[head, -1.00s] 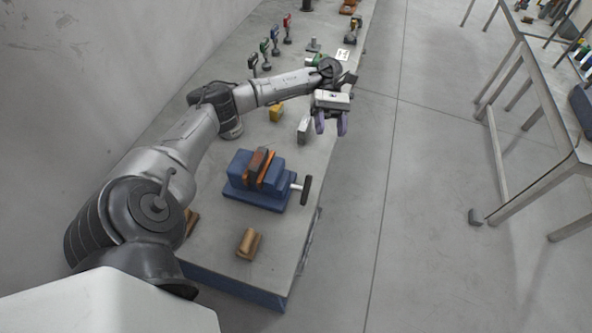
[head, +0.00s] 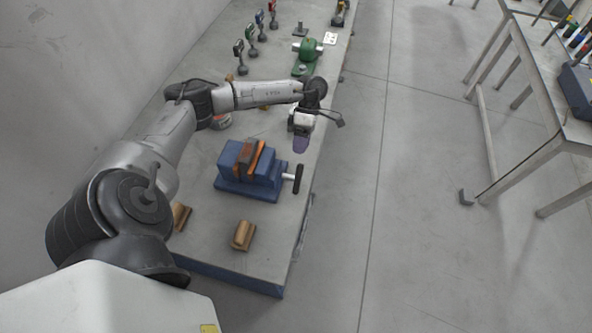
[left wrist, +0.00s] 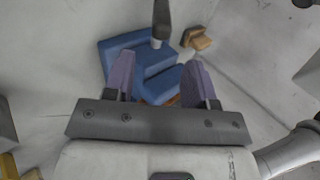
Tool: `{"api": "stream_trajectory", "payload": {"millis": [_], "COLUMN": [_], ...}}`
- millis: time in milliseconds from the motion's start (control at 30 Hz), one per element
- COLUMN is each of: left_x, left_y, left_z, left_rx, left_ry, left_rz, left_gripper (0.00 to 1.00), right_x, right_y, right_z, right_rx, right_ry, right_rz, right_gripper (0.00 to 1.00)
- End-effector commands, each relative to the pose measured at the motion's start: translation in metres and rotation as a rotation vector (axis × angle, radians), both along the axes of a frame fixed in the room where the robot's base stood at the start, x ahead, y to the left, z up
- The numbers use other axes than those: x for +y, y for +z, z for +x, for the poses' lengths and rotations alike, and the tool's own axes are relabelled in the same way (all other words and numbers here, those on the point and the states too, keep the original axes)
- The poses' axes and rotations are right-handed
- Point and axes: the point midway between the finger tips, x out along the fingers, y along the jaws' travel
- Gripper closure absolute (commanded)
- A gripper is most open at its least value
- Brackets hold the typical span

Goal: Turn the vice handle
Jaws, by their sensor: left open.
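The blue vice (head: 232,184) stands on the long grey workbench in the head view, with a brown and orange block between its jaws. Its handle, a dark bar (head: 298,179) on a light screw, sticks out on the right side. My left gripper (head: 301,146) is above the bench just beyond the vice handle, pointing down, apart from it and empty. In the left wrist view my two purple fingers (left wrist: 160,80) are spread open. The blue vice (left wrist: 117,46) lies past them, and the dark handle (left wrist: 161,18) shows at the top, beyond the fingertips. My right gripper is not in view.
A wooden block (head: 243,236) lies in front of the vice on the workbench (head: 215,245). Several coloured tools (head: 250,34) and a green device (head: 307,50) stand farther along. A wall is on the left; open floor (head: 410,220) lies right of the bench.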

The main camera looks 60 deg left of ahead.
Motion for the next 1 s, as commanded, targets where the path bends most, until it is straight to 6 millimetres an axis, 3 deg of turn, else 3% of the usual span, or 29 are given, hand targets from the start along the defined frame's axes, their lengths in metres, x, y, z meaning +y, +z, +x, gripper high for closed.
{"api": "stream_trajectory", "payload": {"millis": [300, 500, 1000], "left_x": [-0.029, -0.04, -0.046], "left_y": [-0.041, -0.058, -0.067], "left_z": [-0.025, -0.034, -0.039], "left_rx": [0.003, 0.0, -0.001], "left_ry": [-0.002, -0.001, -0.001], "left_rz": [-0.002, -0.002, -0.001], "left_gripper": [0.49, 0.49, 0.49], "right_x": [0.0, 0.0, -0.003], "right_y": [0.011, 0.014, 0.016], "right_z": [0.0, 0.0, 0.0], "right_rx": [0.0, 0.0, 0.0], "right_ry": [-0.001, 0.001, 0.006], "right_rz": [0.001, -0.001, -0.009], "right_gripper": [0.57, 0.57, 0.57]}}
